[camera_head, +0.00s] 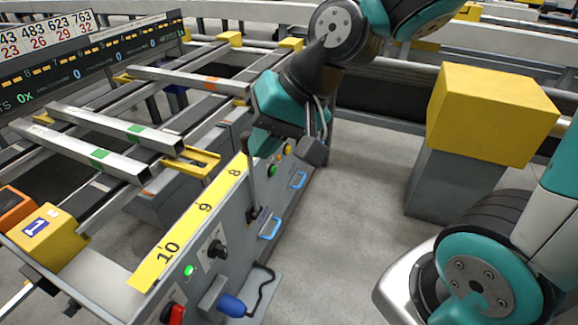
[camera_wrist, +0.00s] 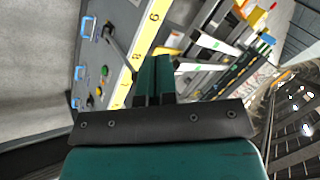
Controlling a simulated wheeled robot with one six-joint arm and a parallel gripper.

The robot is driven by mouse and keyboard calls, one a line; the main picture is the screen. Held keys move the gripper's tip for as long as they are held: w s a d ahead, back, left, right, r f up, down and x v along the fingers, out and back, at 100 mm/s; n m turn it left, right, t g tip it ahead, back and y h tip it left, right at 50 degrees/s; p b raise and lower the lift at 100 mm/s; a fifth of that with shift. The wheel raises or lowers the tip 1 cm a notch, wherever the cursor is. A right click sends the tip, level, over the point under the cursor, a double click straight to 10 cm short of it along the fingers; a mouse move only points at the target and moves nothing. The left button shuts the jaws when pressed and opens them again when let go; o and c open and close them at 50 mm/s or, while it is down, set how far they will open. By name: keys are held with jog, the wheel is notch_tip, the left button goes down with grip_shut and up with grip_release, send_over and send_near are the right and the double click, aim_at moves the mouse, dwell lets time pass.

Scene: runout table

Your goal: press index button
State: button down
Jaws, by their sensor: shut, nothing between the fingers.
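The grey control panel (camera_head: 235,225) runs along the front of the runout table. A green button (camera_head: 272,170) and a yellow button (camera_head: 287,149) sit near its far end, close to my gripper. A green lit button (camera_head: 188,270) and a red switch (camera_head: 172,313) sit at its near end. I cannot read which is the index button. My gripper (camera_head: 256,142) points down above the far part of the panel. In the wrist view my gripper (camera_wrist: 154,66) is shut and empty, in front of the yellow number strip (camera_wrist: 148,32). The far button group (camera_wrist: 97,95) lies left of it.
A black lever (camera_head: 251,185) stands up from the panel beside my gripper. Blue handles (camera_head: 270,228) stick out of the panel front. Metal bars (camera_head: 95,150) lie across the table. A yellow-topped grey block (camera_head: 490,105) stands at right. The floor between is clear.

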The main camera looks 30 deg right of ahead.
jog(key=w+d+f+m+t+b, duration=0.3)
jog(key=w+d+f+m+b, duration=0.25)
jog(key=w+f+m, duration=0.45)
jog(key=m+t+h+b, duration=0.3)
jog(key=m+t+b, duration=0.3)
jog(key=m+b, duration=0.5)
send_near(288, 150)
jog(key=s+a, duration=0.3)
jog(key=a, duration=0.1)
jog(key=w+d+f+m+t+h+b, duration=0.1)
jog(key=d+f+m+h+b, duration=0.3)
jog(key=d+m, duration=0.4)
jog(key=shift+w+d+f+m+t+b, duration=0.35)
jog(key=shift+d+f+t+b, duration=0.4)
jog(key=shift+d, duration=0.45)
jog(key=shift+a+p, duration=0.1)
jog(key=shift+p, duration=0.2)
jog(key=w+a+p, duration=0.5)
jog(key=w+p, duration=0.1)
jog(key=p, duration=0.1)
jog(key=shift+w+a+p, duration=0.15)
jog(key=shift+w+p, duration=0.25)
